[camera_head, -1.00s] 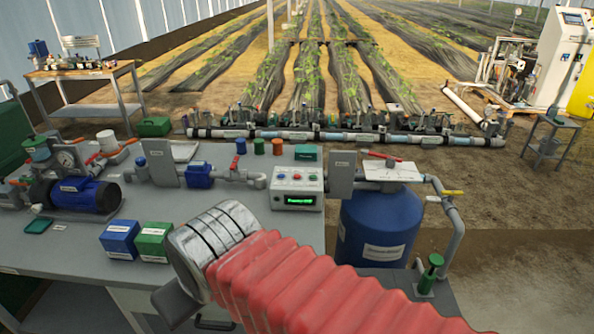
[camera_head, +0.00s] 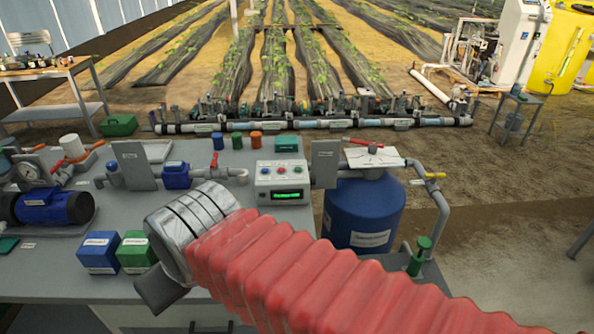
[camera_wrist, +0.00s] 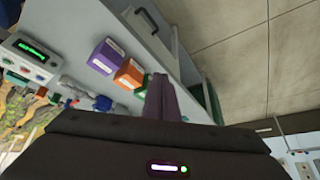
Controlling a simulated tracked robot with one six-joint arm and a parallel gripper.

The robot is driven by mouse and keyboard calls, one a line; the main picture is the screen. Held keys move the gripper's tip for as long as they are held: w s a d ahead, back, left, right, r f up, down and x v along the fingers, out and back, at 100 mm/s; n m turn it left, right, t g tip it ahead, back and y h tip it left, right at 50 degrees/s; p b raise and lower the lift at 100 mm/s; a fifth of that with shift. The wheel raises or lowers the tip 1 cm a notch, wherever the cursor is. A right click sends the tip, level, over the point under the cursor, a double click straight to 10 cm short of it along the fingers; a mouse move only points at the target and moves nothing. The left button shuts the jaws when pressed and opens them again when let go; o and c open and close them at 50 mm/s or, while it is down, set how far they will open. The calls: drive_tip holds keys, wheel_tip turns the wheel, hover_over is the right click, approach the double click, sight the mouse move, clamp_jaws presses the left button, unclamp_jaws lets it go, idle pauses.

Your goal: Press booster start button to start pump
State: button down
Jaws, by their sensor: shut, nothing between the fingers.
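A pale control box (camera_head: 279,181) with a lit green display (camera_head: 287,195) stands on the grey bench, right of the middle. A row of small coloured buttons (camera_head: 281,169) sits above the display, the middle one red. Their labels are too small to read. The box and its green display (camera_wrist: 30,47) also show at the left of the wrist view. My gripper's fingers (camera_wrist: 165,98) are together and empty in the wrist view, apart from the box. In the head view my arm crosses the foreground, left of and below the box, and the fingers are hidden.
A blue box (camera_head: 98,252) and a green box (camera_head: 137,251) stand on the bench left of my arm. A blue pump motor (camera_head: 52,207) is at the far left. A blue tank (camera_head: 361,214) with pipes and a red-handled valve stands right of the control box.

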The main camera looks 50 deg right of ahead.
drive_tip(key=w+d+r+m+t, duration=0.1)
drive_tip(key=w+d+r+m, duration=0.1)
drive_tip(key=w+d+m, duration=0.7)
drive_tip(key=w+d+r+m, duration=0.2)
drive_tip(key=w+d+m, duration=0.4)
drive_tip(key=w+d, duration=0.7)
drive_tip(key=m+t+h, duration=0.1)
drive_tip(key=m+t, duration=0.2)
drive_tip(key=m, duration=1)
hover_over(298, 169)
drive_tip(key=s, duration=0.1)
wheel_tip(298, 169, down, 10)
drive_tip(key=shift+s+f, duration=0.15)
drive_tip(key=shift+f, duration=0.05)
drive_tip(key=shift+f, duration=0.1)
drive_tip(key=shift+f, duration=4.3)
drive_tip(key=shift+f, duration=0.2)
